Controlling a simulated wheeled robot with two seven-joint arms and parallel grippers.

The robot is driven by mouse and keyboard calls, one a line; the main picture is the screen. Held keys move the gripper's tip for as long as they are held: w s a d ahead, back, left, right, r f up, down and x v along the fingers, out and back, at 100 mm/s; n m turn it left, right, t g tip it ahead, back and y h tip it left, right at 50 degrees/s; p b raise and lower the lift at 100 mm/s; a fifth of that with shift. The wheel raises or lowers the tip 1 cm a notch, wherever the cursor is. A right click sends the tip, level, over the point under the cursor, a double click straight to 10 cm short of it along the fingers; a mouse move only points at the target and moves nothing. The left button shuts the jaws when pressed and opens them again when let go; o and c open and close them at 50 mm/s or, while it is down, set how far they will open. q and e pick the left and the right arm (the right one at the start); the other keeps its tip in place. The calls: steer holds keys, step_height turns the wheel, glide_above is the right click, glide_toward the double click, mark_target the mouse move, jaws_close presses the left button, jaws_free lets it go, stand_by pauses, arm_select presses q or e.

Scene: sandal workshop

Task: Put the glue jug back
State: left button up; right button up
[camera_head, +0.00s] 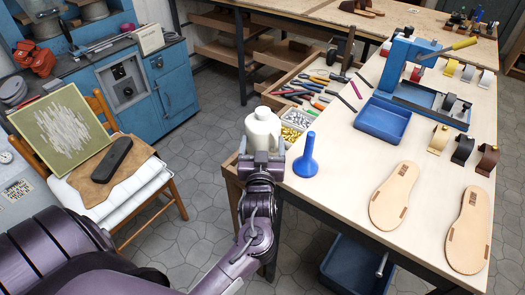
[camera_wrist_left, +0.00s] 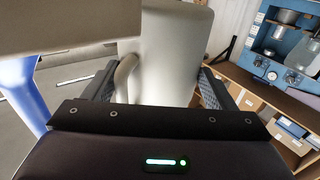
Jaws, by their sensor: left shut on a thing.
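The glue jug (camera_head: 262,131) is white with a handle and stands upright at the near left corner of the workbench. My left gripper (camera_head: 262,158) is shut on it from the near side. My right gripper is not in view.
Behind are a tray of brass and silver bits (camera_head: 297,118) and several hand tools. Two sandal soles (camera_head: 394,196) lie to the right. A chair (camera_head: 150,215) stands left of the bench.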

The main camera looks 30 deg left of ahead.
arm_select(q)
step_height(320, 180, down, 2)
steer(key=shift+f, duration=0.3)
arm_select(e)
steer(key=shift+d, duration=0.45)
